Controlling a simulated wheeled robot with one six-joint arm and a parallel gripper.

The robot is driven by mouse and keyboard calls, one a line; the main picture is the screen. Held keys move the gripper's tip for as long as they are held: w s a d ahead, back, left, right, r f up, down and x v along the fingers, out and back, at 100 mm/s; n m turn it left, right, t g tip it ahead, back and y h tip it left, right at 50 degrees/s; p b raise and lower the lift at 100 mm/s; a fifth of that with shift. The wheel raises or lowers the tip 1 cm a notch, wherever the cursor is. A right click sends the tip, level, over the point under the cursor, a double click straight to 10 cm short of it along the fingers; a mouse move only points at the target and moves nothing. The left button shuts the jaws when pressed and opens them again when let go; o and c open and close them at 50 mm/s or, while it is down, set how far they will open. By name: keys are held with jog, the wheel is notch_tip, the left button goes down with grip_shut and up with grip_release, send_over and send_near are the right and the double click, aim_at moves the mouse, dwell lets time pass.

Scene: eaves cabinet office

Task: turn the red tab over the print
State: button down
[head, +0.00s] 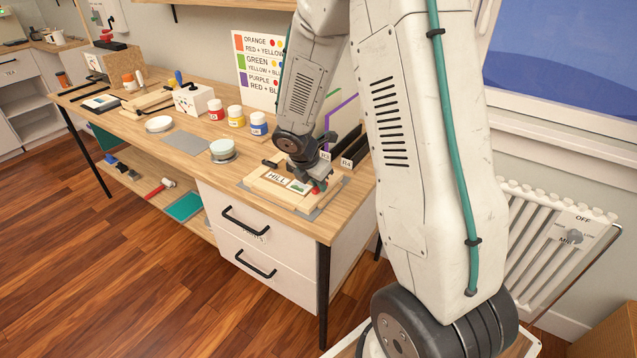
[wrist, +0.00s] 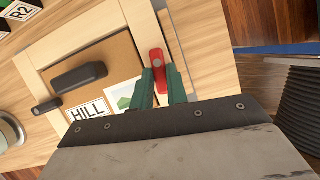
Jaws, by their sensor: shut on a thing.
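A pale wooden frame (head: 262,190) lies flat near the table's right end. It also shows in the wrist view (wrist: 40,52), with a brown backing inside. A "HILL" label (wrist: 88,110) and a small green-and-white print (wrist: 124,94) lie at its near right corner; my wrist housing partly hides them. The red tab (wrist: 157,58) sits at the frame's right rail, beside the print, its length running along the rail. My gripper (wrist: 159,74) is shut on the red tab, with a green finger on each side. In the head view my gripper (head: 318,177) is low over that corner.
A dark bar (wrist: 79,78) lies on the backing, and a dark piece (wrist: 46,107) is at the left rail. Dark slotted holders (head: 350,150) stand behind the frame. A round tin (head: 222,152) and paint jars (head: 236,116) stand to the left.

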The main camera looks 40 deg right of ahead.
jog(key=m, duration=0.2)
jog(key=w+m+g, duration=0.1)
jog(key=m, duration=0.1)
jog(key=shift+g, duration=0.3)
jog(key=m, duration=0.1)
jog(key=m+g, duration=0.1)
jog(key=m, duration=0.2)
jog(key=shift+w+d+y, duration=0.15)
jog(key=shift+w+y, duration=0.15)
jog(key=m, duration=0.1)
jog(key=m+g, duration=0.1)
jog(key=m, duration=0.1)
jog(key=m+y, duration=0.1)
jog(key=shift+w+d+g, duration=0.3)
jog(key=shift+w+d+m+g+y, duration=0.1)
jog(key=shift+d+m+g+y, duration=0.15)
jog(key=shift+m, duration=0.75)
jog(key=shift+w+m+g+y, duration=0.15)
jog(key=shift+m+y, duration=0.2)
jog(key=shift+m, duration=0.65)
jog(key=c, duration=1.4)
grip_release()
jog(key=shift+s, duration=0.1)
jog(key=shift+v, duration=3.95)
